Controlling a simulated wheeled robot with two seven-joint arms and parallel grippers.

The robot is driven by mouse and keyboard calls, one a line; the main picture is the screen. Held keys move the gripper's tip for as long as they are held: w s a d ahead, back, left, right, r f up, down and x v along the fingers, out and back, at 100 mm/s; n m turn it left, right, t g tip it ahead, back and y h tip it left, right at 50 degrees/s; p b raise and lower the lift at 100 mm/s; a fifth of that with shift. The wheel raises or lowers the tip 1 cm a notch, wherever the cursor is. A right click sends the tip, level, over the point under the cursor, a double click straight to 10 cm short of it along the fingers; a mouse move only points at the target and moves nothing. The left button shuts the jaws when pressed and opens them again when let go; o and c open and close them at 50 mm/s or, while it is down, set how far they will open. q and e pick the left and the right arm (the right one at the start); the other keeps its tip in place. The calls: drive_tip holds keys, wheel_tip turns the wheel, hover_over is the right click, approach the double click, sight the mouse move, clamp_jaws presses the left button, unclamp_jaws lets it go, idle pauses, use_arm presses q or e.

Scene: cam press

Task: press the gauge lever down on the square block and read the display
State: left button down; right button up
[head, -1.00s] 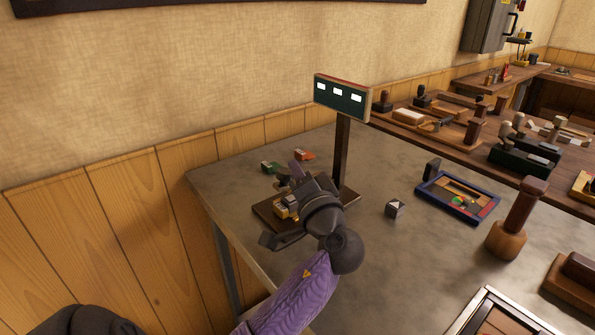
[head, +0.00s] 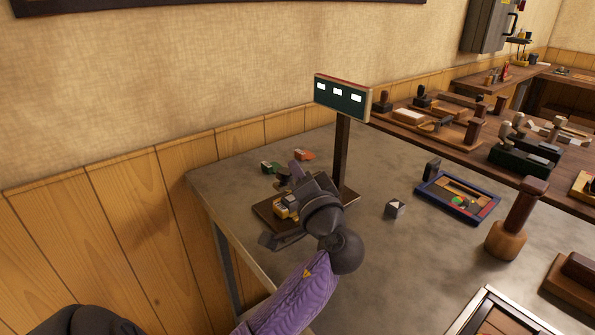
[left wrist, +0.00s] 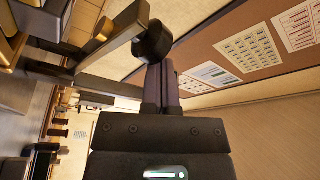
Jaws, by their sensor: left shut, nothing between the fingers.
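The gauge stands on a dark wooden base (head: 265,216) at the table's far left. Its green display (head: 341,97) is on a post and shows three white rectangles; I can read no digits. My left gripper (head: 296,172) is over the base, shut and empty, hiding most of the gauge. A yellow part (head: 284,209) shows beside it. In the left wrist view, the shut fingers (left wrist: 166,72) are close to a round black knob (left wrist: 152,42) on a grey bar; I cannot tell if they touch. A small black and white block (head: 395,208) lies right of the base. My right gripper is out of view.
Green and orange pieces (head: 304,155) lie behind the gauge. A blue-framed tray (head: 457,197) and a wooden post-shaped tool (head: 516,218) stand to the right.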

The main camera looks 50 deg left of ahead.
use_arm(q)
drive_tip(key=shift+s+d, duration=0.1)
drive_tip(key=shift+d, duration=0.15)
drive_tip(key=v, duration=0.9)
drive_tip(key=shift+p, duration=0.4)
drive_tip(key=shift+d, duration=0.2)
drive_tip(key=shift+s, duration=0.1)
